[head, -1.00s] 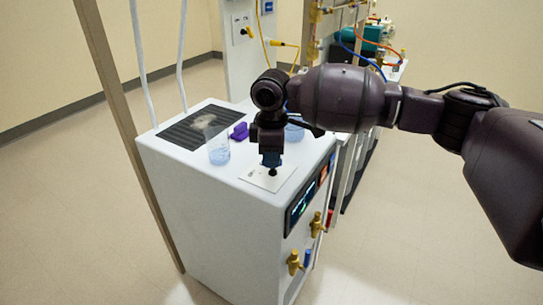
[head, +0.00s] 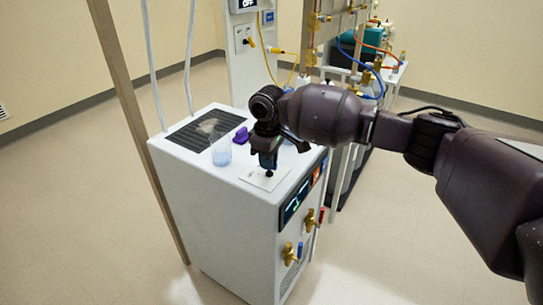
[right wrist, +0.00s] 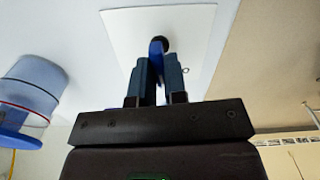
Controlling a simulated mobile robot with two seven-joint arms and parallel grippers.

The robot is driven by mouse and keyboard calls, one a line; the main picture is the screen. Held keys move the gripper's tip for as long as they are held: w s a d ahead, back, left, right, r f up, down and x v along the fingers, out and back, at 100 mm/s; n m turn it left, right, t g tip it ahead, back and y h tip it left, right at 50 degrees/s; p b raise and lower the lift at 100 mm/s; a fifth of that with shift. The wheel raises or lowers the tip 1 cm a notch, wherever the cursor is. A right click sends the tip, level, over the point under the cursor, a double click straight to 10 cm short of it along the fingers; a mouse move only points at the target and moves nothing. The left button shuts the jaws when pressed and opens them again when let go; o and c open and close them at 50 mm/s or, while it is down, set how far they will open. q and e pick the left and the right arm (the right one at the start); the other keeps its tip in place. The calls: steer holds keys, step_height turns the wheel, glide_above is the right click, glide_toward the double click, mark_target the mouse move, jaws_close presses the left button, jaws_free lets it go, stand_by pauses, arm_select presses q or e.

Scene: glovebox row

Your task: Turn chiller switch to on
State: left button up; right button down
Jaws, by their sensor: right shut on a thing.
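The chiller (head: 222,215) is a white cabinet with a vent grille on top and a lit display on its front. The switch sits on a white plate (head: 252,180) near the chiller's front top edge, with a dark round base and a blue lever (right wrist: 156,47). My right gripper (head: 268,168) reaches down over the plate. In the right wrist view the gripper's two fingers (right wrist: 157,75) are shut on the blue lever from both sides. Lettering on the plate is too small or hidden to read. My left gripper is not in view.
A glass beaker (head: 221,152) and a purple object (head: 242,135) stand on the chiller top, left of my gripper. Brass taps (head: 289,254) stick out of the chiller's front. A post (head: 140,130) rises at its left. Open floor lies left.

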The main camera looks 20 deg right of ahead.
steer(key=shift+m+p, duration=0.6)
steer(key=c, duration=1.2)
jaws_free()
steer(key=shift+o, duration=0.2)
steer(key=shift+r, duration=0.35)
step_height(320, 180, up, 10)
steer(key=p, duration=0.2)
